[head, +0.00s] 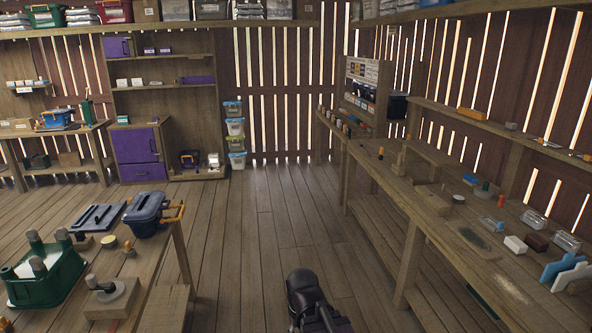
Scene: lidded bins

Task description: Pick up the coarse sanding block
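A dark brown block (537,242) and a white block (515,244) lie side by side on the right workbench (470,265). Either could be a sanding block; I cannot tell which one is coarse, as no label or grit is readable. My gripper (322,319) shows only in part as a dark shape at the bottom middle, over the floor and well left of the right bench. Its fingertips cannot be made out, and I see nothing held in it.
Clear boxes (535,219), blue-and-white brackets (568,270) and small tools crowd the right bench. The left table (160,262) carries a blue lidded bin (148,213) and a green crate (40,285). The floor (280,220) between is clear.

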